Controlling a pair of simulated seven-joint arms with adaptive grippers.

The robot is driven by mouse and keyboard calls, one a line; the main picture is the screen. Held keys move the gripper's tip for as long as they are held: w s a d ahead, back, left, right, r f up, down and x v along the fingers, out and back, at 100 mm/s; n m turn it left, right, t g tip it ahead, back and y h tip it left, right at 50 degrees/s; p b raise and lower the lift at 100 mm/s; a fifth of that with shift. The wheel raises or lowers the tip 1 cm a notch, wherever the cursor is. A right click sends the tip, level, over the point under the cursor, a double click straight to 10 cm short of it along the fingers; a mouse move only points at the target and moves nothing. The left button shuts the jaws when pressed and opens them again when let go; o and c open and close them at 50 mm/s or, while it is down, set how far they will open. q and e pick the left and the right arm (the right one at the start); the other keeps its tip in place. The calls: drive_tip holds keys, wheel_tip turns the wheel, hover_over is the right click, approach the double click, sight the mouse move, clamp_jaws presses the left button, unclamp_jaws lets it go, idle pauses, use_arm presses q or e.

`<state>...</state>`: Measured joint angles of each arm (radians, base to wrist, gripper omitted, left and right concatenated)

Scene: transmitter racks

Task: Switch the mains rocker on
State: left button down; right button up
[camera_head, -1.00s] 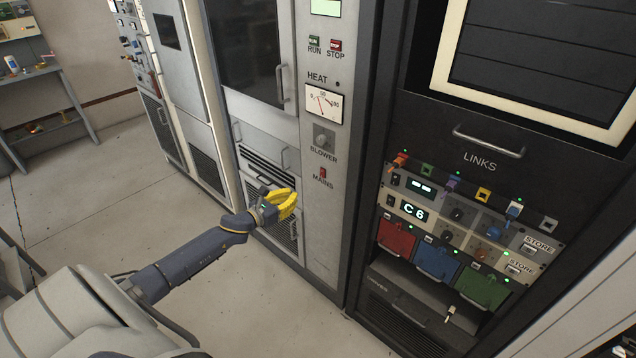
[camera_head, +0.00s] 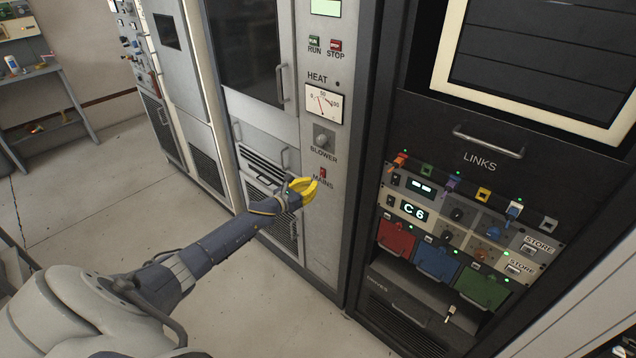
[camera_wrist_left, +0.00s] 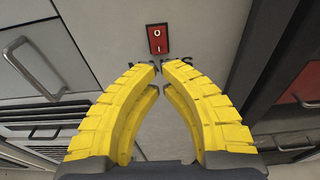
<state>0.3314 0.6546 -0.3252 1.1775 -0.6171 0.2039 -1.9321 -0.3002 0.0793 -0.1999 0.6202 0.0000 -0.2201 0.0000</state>
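The mains rocker (camera_head: 323,173) is a small red switch on the grey cabinet panel, above the MAINS label. In the left wrist view the red rocker (camera_wrist_left: 157,39) shows "O" at its top and "I" at its bottom, just beyond my fingertips. My left gripper (camera_head: 310,189) has yellow fingers and is just below and left of the rocker, over the MAINS label. In the left wrist view my left gripper (camera_wrist_left: 158,70) has its fingertips close together with a small gap between them, and nothing is held. Its fingers partly hide the label. My right gripper is not in view.
Cabinet handles (camera_head: 281,83) stick out at the left. The black links rack (camera_head: 440,185) stands to the right. Open floor (camera_head: 105,190) lies at the left.

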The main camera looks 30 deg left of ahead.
sight(323, 179)
use_arm(q)
drive_tip(key=shift+x, duration=1.9)
drive_tip(key=shift+w+d+f, duration=0.1)
drive_tip(key=shift+w+f, duration=0.05)
drive_tip(key=shift+w, duration=0.35)
drive_tip(key=shift+s, duration=0.1)
drive_tip(key=f+v, duration=0.3)
drive_tip(key=v, duration=1)
drive_tip(key=shift+s, duration=0.45)
drive_tip(key=shift+f, duration=0.1)
